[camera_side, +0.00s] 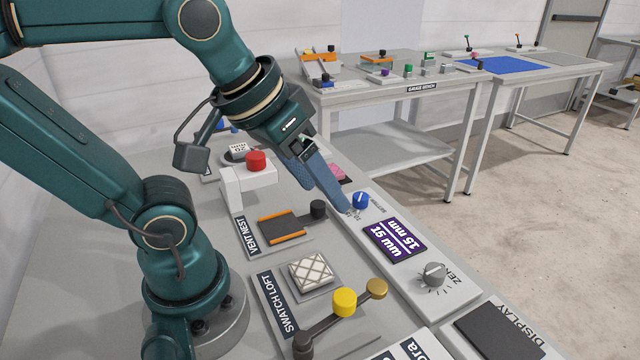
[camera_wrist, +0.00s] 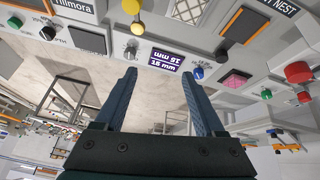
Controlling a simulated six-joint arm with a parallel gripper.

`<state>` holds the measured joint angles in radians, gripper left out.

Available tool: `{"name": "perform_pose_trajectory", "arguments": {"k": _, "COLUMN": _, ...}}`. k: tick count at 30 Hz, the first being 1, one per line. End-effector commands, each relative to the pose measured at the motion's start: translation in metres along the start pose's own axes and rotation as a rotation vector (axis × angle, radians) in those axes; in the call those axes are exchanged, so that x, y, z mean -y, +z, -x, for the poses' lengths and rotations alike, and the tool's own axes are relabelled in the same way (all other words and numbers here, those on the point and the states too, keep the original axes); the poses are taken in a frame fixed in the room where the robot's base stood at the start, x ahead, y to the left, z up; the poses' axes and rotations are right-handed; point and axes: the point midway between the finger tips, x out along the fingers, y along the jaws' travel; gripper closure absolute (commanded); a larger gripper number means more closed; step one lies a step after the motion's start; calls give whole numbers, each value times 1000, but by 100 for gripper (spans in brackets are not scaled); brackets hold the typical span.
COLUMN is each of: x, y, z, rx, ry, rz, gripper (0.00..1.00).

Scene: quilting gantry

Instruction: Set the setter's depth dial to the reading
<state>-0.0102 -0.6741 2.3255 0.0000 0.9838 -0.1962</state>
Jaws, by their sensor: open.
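A blue dial (camera_side: 360,200) stands on a pale panel beside a purple display (camera_side: 395,240). The display shows two lines in mm, one upside down; one looks like 15 mm, the other is hard to read. A grey knob (camera_side: 434,274) is at the panel's near end, by a partly hidden label.
A red button (camera_side: 256,160) on a white block, the vent nest (camera_side: 282,226) and the swatch loft with a patterned swatch (camera_side: 313,270) lie left of the panel. A yellow knob (camera_side: 345,301) stands nearer. A second bench (camera_side: 420,90) is behind.

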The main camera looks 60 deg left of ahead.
Motion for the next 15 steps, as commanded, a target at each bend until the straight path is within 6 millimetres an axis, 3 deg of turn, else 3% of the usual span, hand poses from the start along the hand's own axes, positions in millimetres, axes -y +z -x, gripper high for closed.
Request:
{"name": "perform_pose_trajectory", "arguments": {"k": 8, "x": 7, "y": -71, "z": -6, "rx": 72, "ry": -65, "rz": 299, "gripper": 29}}
{"name": "perform_pose_trajectory", "arguments": {"k": 15, "x": 31, "y": -122, "z": -42, "rx": 155, "ry": -143, "rz": 542, "gripper": 29}}
